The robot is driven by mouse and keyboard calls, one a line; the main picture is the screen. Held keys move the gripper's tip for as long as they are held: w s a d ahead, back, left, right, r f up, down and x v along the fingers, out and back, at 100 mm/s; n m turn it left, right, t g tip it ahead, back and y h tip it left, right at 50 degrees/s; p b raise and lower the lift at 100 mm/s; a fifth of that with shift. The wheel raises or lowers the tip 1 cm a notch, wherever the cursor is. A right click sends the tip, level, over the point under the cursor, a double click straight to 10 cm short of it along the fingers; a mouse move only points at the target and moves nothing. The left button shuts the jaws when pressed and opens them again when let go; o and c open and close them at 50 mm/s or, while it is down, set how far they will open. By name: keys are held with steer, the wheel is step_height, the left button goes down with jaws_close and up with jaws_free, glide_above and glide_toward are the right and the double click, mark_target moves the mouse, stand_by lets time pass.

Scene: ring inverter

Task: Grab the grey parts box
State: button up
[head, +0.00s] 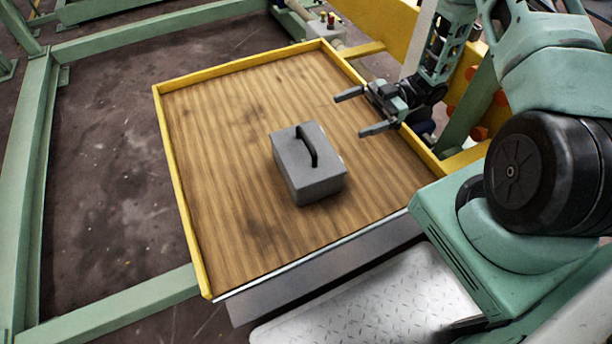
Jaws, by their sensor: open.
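The grey parts box (318,184) stands upright on the wooden table top (225,225), near its middle. It has a dark arched handle (309,147) on its lid. My gripper (355,112) is open and empty. It is up and to the right of the box in the head view, over the table's right side, with its fingers pointing left. The gripper is apart from the box. The box's far side is hidden.
A raised yellow rim (178,185) edges the table on the left, back and right. Green frame beams (28,190) stand to the left. A small control box with a red button (330,20) is behind the table. The table around the box is clear.

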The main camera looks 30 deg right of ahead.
steer(key=s+f, duration=0.1)
steer(key=s, duration=0.1)
steer(key=g+b, duration=0.1)
steer(key=b, duration=0.3)
glide_toward(299, 154)
steer(key=shift+y, duration=0.4)
steer(key=a, duration=0.1)
steer(key=a+r, duration=0.1)
steer(key=a, duration=0.1)
steer(key=a+r, duration=0.1)
steer(key=a, duration=0.1)
steer(key=shift+w, duration=0.15)
steer(key=a+b, duration=0.2)
steer(key=a, duration=0.3)
steer(key=shift+b, duration=0.3)
steer(key=c, duration=1.7)
